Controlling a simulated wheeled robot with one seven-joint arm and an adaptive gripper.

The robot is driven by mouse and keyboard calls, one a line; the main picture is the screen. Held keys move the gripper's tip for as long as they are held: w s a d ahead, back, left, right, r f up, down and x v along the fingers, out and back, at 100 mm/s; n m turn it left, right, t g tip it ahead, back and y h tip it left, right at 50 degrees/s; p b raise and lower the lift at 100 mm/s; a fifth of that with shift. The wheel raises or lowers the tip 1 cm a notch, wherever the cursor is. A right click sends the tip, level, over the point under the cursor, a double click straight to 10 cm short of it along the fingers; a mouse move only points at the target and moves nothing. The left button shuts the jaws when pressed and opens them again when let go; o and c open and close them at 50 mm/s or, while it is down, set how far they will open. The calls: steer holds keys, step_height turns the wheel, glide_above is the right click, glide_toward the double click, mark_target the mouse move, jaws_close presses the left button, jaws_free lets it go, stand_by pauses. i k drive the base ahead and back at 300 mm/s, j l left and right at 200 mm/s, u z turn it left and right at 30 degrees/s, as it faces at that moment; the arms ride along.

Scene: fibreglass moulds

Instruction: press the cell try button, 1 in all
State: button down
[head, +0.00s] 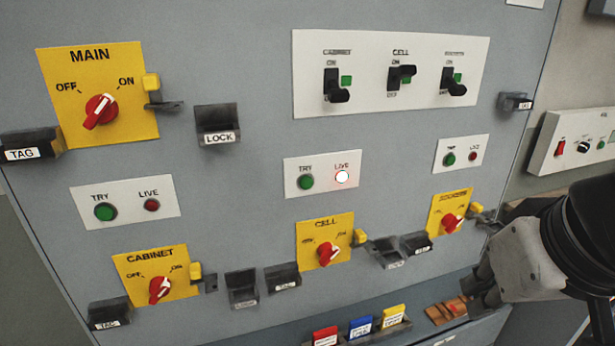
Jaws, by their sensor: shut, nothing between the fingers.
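The cell try button (306,182) is a green round button on a white plate (325,192) in the middle of the grey panel. The live lamp (342,176) beside it glows white with a red rim. The yellow CELL switch plate (312,230) with a red rotary knob (328,254) is just below. My gripper (480,292) is shut and empty at the lower right, in front of the panel's right side, well apart from the button. Its fingertips are small and dark here.
Other green try buttons stand at the left (105,212) and right (449,159), beside unlit red lamps. Black holders such as the LOCK holder (218,125) stick out of the panel. Coloured tags (361,326) stand at the bottom. The panel around the cell try button is clear.

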mark_target(306, 183)
steer(key=k+j, duration=0.1)
steer(key=j, duration=0.45)
steer(key=k+j, duration=0.1)
steer(key=j, duration=0.45)
steer(key=k+j, duration=0.1)
steer(key=j, duration=0.45)
steer(key=k+j, duration=0.1)
steer(key=j, duration=0.45)
steer(key=i+z, duration=0.05)
